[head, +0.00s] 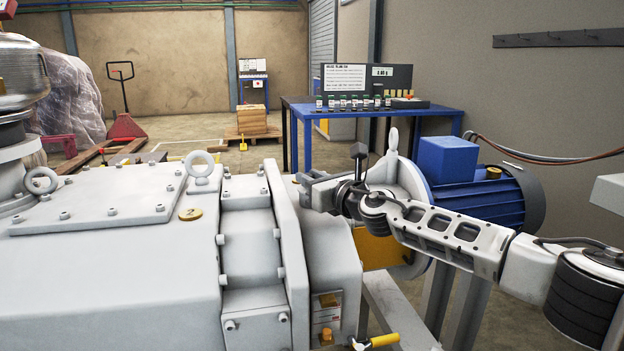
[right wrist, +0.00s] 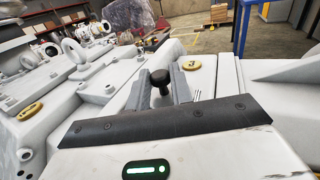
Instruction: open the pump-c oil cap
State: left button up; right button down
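A large grey pump body (head: 110,265) fills the lower left of the head view. A yellow disc marked 2 (head: 190,214) lies on its top. My right gripper (head: 308,188) reaches in from the right over the grey housing near the blue motor. In the right wrist view a black knob (right wrist: 160,78), which looks like an oil cap, stands between the two spread fingers; whether they touch it I cannot tell. A yellow disc marked 3 (right wrist: 201,62) lies just right of the fingers. My left gripper is not in view.
A blue motor (head: 475,195) is at the right. Lifting eyes (head: 200,166) stand up from the pump top. A blue table (head: 435,108) with small bottles and a sign stands behind.

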jog(key=shift+d+m+b, duration=0.1)
jog(key=shift+m+b, duration=0.2)
jog(key=shift+d+m+t+b, duration=0.15)
jog(key=shift+m+t+b, duration=0.15)
jog(key=shift+m+b, duration=0.2)
jog(key=shift+w+d+r+m+t+b, duration=0.1)
jog(key=shift+m+t+b, duration=0.05)
jog(key=shift+m+b, duration=0.2)
jog(key=shift+d+r+m+t+b, duration=0.15)
jog(key=shift+m+b, duration=0.1)
jog(key=shift+m, duration=0.2)
jog(key=shift+d+r+m+b, duration=0.1)
jog(key=shift+d+m+b, duration=0.1)
jog(key=shift+m+b, duration=0.45)
jog(key=shift+w+d+r+m+t, duration=0.1)
jog(key=shift+d+r+m+t, duration=0.1)
jog(key=shift+m+t, duration=0.4)
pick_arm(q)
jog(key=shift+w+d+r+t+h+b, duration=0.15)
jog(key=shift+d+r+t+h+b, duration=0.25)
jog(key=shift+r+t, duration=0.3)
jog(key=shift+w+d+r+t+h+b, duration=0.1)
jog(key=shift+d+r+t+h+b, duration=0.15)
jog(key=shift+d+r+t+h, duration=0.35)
pick_arm(e)
jog(key=shift+d+r+m, duration=0.15)
jog(key=shift+d+m, duration=0.15)
jog(key=shift+m, duration=0.65)
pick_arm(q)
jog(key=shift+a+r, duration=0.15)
